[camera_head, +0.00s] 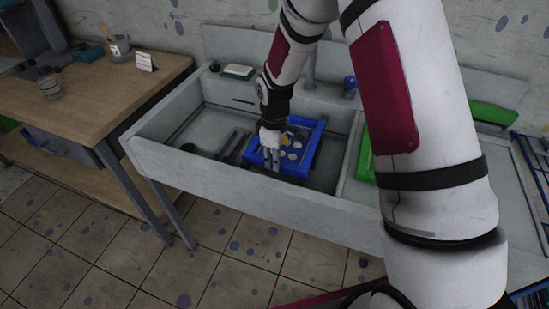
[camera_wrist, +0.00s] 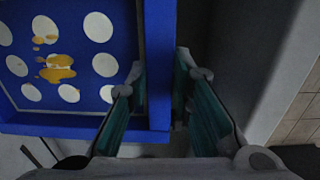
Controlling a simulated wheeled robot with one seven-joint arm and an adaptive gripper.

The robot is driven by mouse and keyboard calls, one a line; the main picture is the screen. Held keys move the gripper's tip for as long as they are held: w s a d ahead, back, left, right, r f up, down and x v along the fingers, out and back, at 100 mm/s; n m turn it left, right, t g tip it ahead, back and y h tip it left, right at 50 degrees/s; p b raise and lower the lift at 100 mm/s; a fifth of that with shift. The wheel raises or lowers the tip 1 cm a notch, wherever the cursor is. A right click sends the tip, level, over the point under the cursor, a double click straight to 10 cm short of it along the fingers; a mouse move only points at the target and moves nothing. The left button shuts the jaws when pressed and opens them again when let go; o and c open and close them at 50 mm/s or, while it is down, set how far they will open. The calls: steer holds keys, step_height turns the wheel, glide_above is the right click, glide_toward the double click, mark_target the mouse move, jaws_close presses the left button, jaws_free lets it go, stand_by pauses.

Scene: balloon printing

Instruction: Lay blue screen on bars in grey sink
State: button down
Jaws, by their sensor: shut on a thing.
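The blue screen (camera_head: 295,168) is a blue frame with white round spots and yellow-orange smears, inside the grey sink (camera_head: 163,163). My gripper (camera_head: 271,160) is shut on the near left part of its frame in the head view. In the wrist view the screen (camera_wrist: 72,123) fills the upper left, and the fingers of my gripper (camera_wrist: 160,95) stand on either side of its frame edge. Dark bars (camera_head: 234,144) show in the sink to the left of the screen. Whether the screen touches bars beneath it is hidden.
A wooden table (camera_head: 90,92) with cups and a small white card stands at the left. The sink's front wall (camera_head: 250,194) lies close to my gripper.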

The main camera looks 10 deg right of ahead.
steer(key=shift+f, duration=0.1)
steer(key=c, duration=1.3)
jaws_free()
steer(key=shift+c, duration=0.2)
step_height(320, 180, up, 12)
steer(key=s+d+r+m+t, duration=0.1)
steer(key=s+d+r+m, duration=0.15)
steer(key=s+r, duration=0.5)
steer(key=s+d+r+m+t, duration=0.1)
steer(key=s+d+r+m, duration=0.15)
steer(key=s+r, duration=0.5)
steer(key=s+r+m+t, duration=0.1)
steer(key=s+r+m, duration=0.1)
steer(key=s, duration=0.5)
steer(key=s+d+r+m+t, duration=0.1)
steer(key=s+r+m, duration=0.1)
steer(key=s+m, duration=0.2)
steer(key=s, duration=0.3)
steer(key=shift+s+d+p, duration=0.25)
steer(key=shift+p, duration=0.05)
